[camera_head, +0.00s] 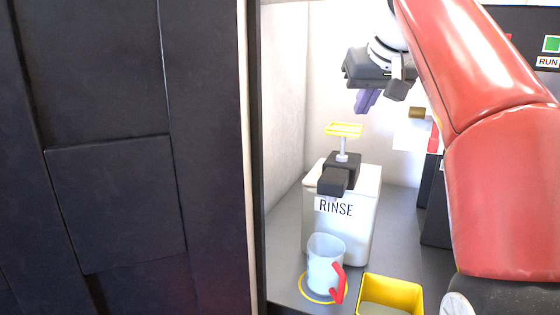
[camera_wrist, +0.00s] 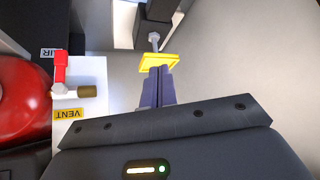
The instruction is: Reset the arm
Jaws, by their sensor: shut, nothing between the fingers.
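My gripper (camera_head: 366,101) hangs in the upper part of the head view, above and a little right of the white RINSE dispenser (camera_head: 362,216). Its purple fingers are shut with nothing between them; the fingers also show in the wrist view (camera_wrist: 157,86). The dispenser has a dark top and a yellow plunger plate (camera_head: 343,130). In the wrist view the yellow plate (camera_wrist: 160,63) shows just past the fingertips; the head view shows the gripper above it and apart. My red arm fills the right of the head view.
A clear jug (camera_head: 325,262) with a red handle stands in a yellow ring below the dispenser. A yellow bin (camera_head: 402,289) is to its right. The wrist view shows a VENT panel (camera_wrist: 88,130) with a red-and-brass valve (camera_wrist: 61,74). A dark wall (camera_head: 110,150) fills the left.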

